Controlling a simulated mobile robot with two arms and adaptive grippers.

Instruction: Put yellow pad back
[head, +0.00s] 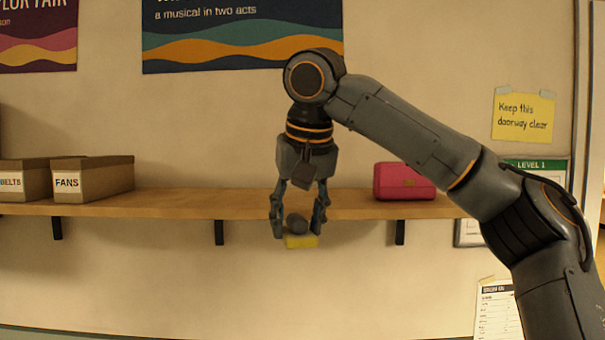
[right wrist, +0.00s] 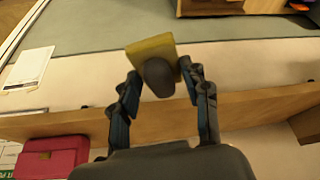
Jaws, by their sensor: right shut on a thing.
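The yellow pad (head: 301,241) is a small block with a dark rounded knob (head: 296,224) on top. My right gripper (head: 298,231) is shut on it by the knob, with one finger on each side. The pad hangs in front of the wall shelf, with its yellow part just below the shelf's front edge. In the right wrist view the pad (right wrist: 148,49) shows beyond the knob, between and past the fingertips, clear of any surface. My left gripper is not in view.
The wooden shelf (head: 180,203) holds a FANS box (head: 95,180), a BELTS box (head: 22,180) and a pink bag (head: 404,182). In the right wrist view, a grey-green surface (right wrist: 220,30) lies below, with a wooden object (right wrist: 212,7) at its edge.

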